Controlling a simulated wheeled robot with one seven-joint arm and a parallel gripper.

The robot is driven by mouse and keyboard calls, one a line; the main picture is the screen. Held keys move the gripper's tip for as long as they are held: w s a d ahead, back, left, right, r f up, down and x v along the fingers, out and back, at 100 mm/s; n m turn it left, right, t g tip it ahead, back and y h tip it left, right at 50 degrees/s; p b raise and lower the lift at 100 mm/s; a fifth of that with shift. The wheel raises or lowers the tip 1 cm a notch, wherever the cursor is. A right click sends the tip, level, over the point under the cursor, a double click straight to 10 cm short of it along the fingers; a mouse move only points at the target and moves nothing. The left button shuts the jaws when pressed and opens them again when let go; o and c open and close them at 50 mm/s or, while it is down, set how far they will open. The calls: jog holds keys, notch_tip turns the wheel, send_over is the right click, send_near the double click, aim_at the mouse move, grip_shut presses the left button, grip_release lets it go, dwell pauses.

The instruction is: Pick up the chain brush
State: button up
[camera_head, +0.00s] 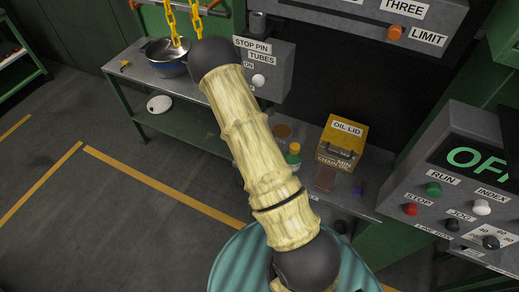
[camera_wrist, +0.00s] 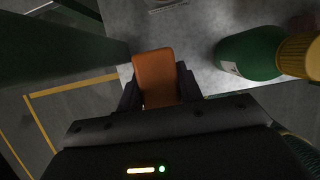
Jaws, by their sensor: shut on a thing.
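In the wrist view, my gripper (camera_wrist: 158,90) has its two dark fingers on either side of an orange-brown, flat, block-like piece (camera_wrist: 156,72). It looks like the handle of the chain brush; no bristles show, so I cannot be sure. The fingers are shut on it, over the grey shelf top near its edge. Whether it touches the shelf is not clear. In the head view my pale yellow arm crosses the middle, and the gripper and the held piece are hidden behind it.
A green bottle with a yellow cap (camera_wrist: 250,53) stands close right of the gripper. In the head view, a yellow OIL LID box (camera_head: 345,133) and a brown block (camera_head: 326,178) are on the shelf. A pot (camera_head: 168,57) and yellow chains (camera_head: 170,17) are at upper left. A button panel (camera_head: 445,195) is at right.

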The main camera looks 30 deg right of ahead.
jog(key=s+a+b, duration=0.6)
jog(key=s+a, duration=0.6)
jog(key=a, duration=0.3)
jog(key=shift+a+r, duration=0.15)
jog(key=shift+a, duration=0.25)
jog(key=o, duration=0.6)
jog(key=shift+c, duration=0.2)
jog(key=c, duration=0.3)
